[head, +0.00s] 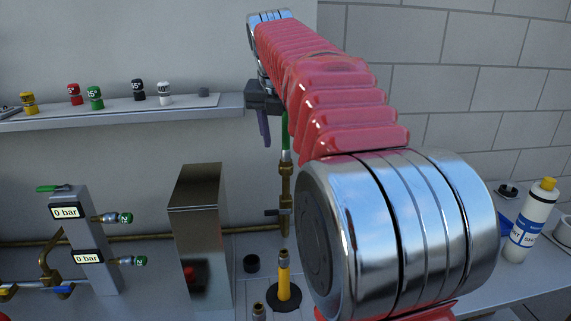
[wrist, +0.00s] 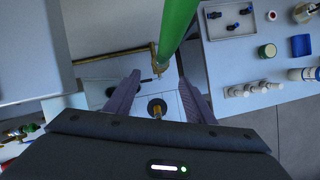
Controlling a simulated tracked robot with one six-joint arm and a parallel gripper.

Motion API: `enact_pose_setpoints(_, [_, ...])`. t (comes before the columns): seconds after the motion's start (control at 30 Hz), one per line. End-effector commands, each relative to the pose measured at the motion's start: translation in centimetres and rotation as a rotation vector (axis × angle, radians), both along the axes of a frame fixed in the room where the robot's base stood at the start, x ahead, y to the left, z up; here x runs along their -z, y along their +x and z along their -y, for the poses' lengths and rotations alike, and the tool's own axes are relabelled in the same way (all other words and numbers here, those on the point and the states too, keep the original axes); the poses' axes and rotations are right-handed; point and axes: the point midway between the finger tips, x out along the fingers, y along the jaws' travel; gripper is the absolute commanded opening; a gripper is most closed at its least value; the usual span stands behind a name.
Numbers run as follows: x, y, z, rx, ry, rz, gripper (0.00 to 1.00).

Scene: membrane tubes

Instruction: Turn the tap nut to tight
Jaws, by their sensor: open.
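A green tube (head: 285,130) runs down to a brass tap fitting (head: 286,185) with a small dark lever by the back wall. In the wrist view, the green tube (wrist: 179,20) is large, with brass (wrist: 155,66) below it. I cannot single out the tap nut on this fitting. My gripper (head: 264,128) is partly hidden behind my red arm, high beside the green tube. Its fingers are spread and empty in the wrist view (wrist: 159,78). A yellow tube with a brass top (head: 283,275) stands on a black disc below.
A steel box (head: 198,235) stands left of the tap. A gauge panel (head: 85,235) with valves is further left. A shelf (head: 130,113) with coloured caps runs along the wall. A white bottle (head: 532,215) stands on the right bench. A tray (wrist: 231,18) with small parts lies at upper right.

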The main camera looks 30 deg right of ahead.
Motion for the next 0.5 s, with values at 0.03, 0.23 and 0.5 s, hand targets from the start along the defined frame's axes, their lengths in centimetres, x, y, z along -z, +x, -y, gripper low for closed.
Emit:
enact_pose_setpoints(0.03, [0.8,0.2,0.2,0.0,0.001,-0.002,0.49])
enact_pose_setpoints(0.23, [3.7,1.0,1.2,0.003,0.001,-0.003,0.49])
enact_pose_setpoints(0.5, [7.3,2.1,2.3,0.002,0.001,-0.002,0.49])
